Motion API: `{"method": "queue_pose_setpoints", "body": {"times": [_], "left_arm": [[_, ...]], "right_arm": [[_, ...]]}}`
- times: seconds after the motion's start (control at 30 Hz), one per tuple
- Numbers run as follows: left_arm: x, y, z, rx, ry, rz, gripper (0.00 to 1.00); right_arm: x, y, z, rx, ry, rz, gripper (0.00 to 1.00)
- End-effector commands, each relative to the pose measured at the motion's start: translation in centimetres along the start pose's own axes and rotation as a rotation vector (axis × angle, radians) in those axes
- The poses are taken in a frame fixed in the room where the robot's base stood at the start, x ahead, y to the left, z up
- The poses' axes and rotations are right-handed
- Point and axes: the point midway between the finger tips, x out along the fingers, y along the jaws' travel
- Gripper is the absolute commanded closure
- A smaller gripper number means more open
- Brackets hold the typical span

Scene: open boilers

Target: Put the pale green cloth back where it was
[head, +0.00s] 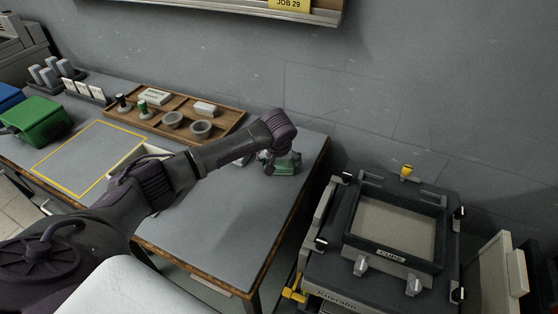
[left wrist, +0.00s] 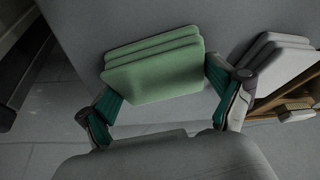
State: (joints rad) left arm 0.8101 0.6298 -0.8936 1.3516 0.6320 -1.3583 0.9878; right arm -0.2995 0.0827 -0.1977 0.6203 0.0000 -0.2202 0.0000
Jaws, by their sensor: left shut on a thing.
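The pale green cloth (left wrist: 155,75) shows in the left wrist view as a flat, layered pile between my two teal fingers. My left gripper (head: 281,161) points down at the right back part of the grey table and is shut on the cloth. In the head view the gripper and wrist hide most of the cloth, and only a bit of green shows. Whether it touches the tabletop I cannot tell. A pile of grey-white cloths (left wrist: 280,65) lies just beside it, apart from the fingers. My right gripper is not in view.
A wooden tray (head: 238,118) with bowls and small blocks stands along the wall behind my arm. A yellow outlined area (head: 67,190) and a green bin (head: 42,120) are at the left. The front right of the table (head: 225,225) is clear. A framed machine (head: 395,225) stands right of the table.

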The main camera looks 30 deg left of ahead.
Motion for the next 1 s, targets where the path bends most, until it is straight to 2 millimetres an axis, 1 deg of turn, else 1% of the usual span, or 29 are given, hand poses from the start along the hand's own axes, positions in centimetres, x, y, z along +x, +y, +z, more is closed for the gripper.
{"method": "queue_pose_setpoints", "body": {"times": [0.03,0.07,0.1,0.4,0.5,0.57,0.67,0.8,1.0], "left_arm": [[0.1,0.0,0.1,0.0,-0.001,0.0,0.06],[0.1,0.0,0.1,0.0,-0.001,0.0,0.01],[0.1,0.0,0.1,0.0,-0.001,0.0,0.0],[0.0,0.0,0.0,0.0,0.0,0.0,0.0],[-0.5,0.0,-0.1,0.0,0.001,0.001,0.0],[-1.3,0.1,-0.1,0.001,0.0,0.002,0.0],[-3.1,0.1,-0.1,0.002,0.001,0.004,0.0],[-6.2,0.1,-0.1,0.001,0.002,0.003,0.0],[-10.1,0.1,-0.2,0.0,0.002,0.002,0.0]], "right_arm": [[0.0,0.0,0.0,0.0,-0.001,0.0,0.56],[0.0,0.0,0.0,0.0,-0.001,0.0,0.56],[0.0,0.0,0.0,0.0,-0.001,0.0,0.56],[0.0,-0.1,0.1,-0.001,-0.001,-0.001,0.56],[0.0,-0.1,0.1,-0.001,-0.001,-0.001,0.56],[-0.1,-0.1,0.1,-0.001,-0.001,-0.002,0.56],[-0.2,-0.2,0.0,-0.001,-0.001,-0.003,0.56],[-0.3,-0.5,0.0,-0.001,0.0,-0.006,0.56],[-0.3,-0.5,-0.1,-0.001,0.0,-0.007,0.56]]}}
